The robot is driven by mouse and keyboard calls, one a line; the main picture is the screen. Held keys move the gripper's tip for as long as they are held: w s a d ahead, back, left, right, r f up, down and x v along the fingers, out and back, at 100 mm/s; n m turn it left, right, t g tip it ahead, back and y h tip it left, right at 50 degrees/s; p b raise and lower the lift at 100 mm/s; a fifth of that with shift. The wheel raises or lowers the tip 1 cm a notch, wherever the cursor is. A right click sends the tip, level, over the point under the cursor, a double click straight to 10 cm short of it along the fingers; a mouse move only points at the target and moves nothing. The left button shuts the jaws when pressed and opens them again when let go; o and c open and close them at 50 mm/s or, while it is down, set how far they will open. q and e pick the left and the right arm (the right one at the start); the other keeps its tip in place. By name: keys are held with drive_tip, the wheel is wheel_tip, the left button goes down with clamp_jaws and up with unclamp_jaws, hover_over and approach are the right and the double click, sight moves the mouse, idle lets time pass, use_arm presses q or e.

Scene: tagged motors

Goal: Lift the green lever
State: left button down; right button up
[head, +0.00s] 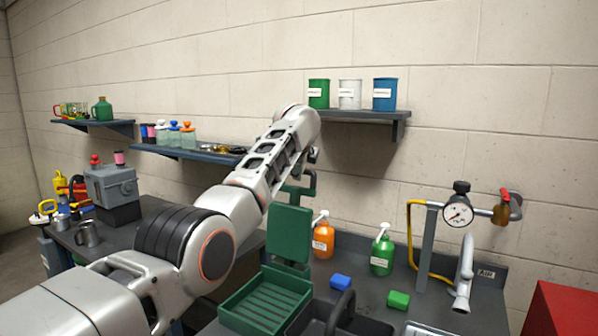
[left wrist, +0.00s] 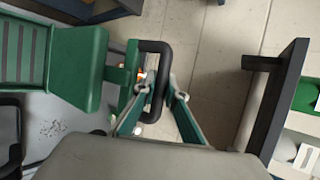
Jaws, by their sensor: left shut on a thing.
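The green lever (head: 288,232) is an upright green plate above a green ribbed base (head: 262,305) on the bench, with a black loop handle (head: 300,190) at its top. In the left wrist view the lever (left wrist: 78,70) is at the left and its black handle (left wrist: 154,47) is in the middle. My left gripper (left wrist: 167,92) is shut on the handle, its two fingers either side of the outer bar. In the head view my left gripper (head: 313,155) is mostly hidden behind my arm. My right gripper is not in view.
A wall shelf (head: 365,115) with green, white and blue cans is close to my left wrist. Orange (head: 323,240) and green (head: 382,254) pump bottles stand right of the lever. Blue (head: 341,282) and green (head: 398,300) blocks lie in front. A gauge (head: 458,212) with pipes is farther right.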

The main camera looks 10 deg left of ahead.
use_arm(q)
drive_tip(key=shift+a+r, duration=0.1)
drive_tip(key=shift+r, duration=0.15)
drive_tip(key=c, duration=2)
unclamp_jaws()
drive_tip(key=shift+c, duration=0.2)
drive_tip(key=shift+f, duration=0.15)
drive_tip(key=shift+f, duration=0.1)
